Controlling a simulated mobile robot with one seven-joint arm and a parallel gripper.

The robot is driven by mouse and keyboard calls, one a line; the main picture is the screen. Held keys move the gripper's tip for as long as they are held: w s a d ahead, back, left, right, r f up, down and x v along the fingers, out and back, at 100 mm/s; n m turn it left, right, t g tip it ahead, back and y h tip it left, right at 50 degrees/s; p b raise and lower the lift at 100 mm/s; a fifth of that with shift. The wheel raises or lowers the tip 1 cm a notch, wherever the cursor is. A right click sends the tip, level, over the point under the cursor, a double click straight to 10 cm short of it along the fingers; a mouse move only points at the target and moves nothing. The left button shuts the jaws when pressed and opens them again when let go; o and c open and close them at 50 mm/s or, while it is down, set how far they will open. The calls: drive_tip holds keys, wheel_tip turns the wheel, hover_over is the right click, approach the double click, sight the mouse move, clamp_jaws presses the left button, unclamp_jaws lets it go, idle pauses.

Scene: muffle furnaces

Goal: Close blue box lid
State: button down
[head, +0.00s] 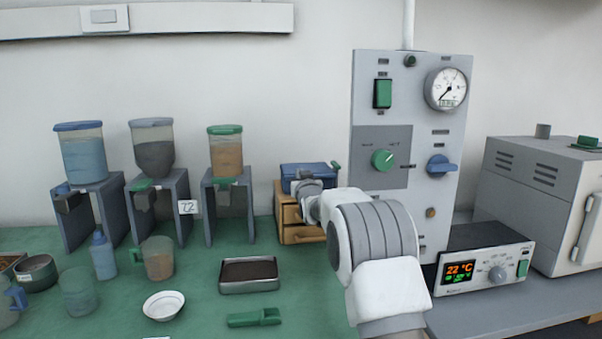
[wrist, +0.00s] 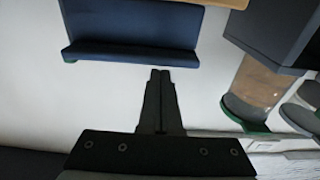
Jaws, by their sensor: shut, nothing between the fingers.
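The blue box (head: 302,170) sits on top of a small wooden drawer unit (head: 290,215) against the back wall, partly hidden by my arm.
Dispensers (head: 152,150) on grey stands are left of the box. A grey control panel (head: 410,100) rises close on the right, beside a furnace (head: 535,195). A tray (head: 249,274), a green scoop (head: 254,318) and a white dish (head: 164,306) lie on the green mat.

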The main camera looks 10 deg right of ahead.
drive_tip(key=shift+s+f+b, duration=0.1)
drive_tip(key=shift+f+b, duration=0.35)
drive_tip(key=shift+f, duration=0.95)
wheel_tip(320, 180, up, 6)
drive_tip(key=p, duration=0.2)
drive_tip(key=s+f, duration=0.6)
drive_tip(key=s, duration=0.2)
drive_tip(key=s+r+g, duration=0.3)
drive_tip(key=s+g, duration=0.3)
drive_tip(key=s, duration=1.3)
drive_tip(key=s+f+g, duration=0.2)
drive_tip(key=s+f, duration=0.1)
drive_tip(key=s, duration=0.8)
drive_tip(key=s+f+g, duration=0.3)
drive_tip(key=s, duration=0.7)
drive_tip(key=s+f+g, duration=0.2)
drive_tip(key=s+f, duration=0.1)
drive_tip(key=s, duration=0.8)
wheel_tip(320, 180, up, 22)
drive_tip(key=p, duration=2.2)
drive_tip(key=shift+s+a, duration=0.2)
drive_tip(key=shift+s, duration=0.1)
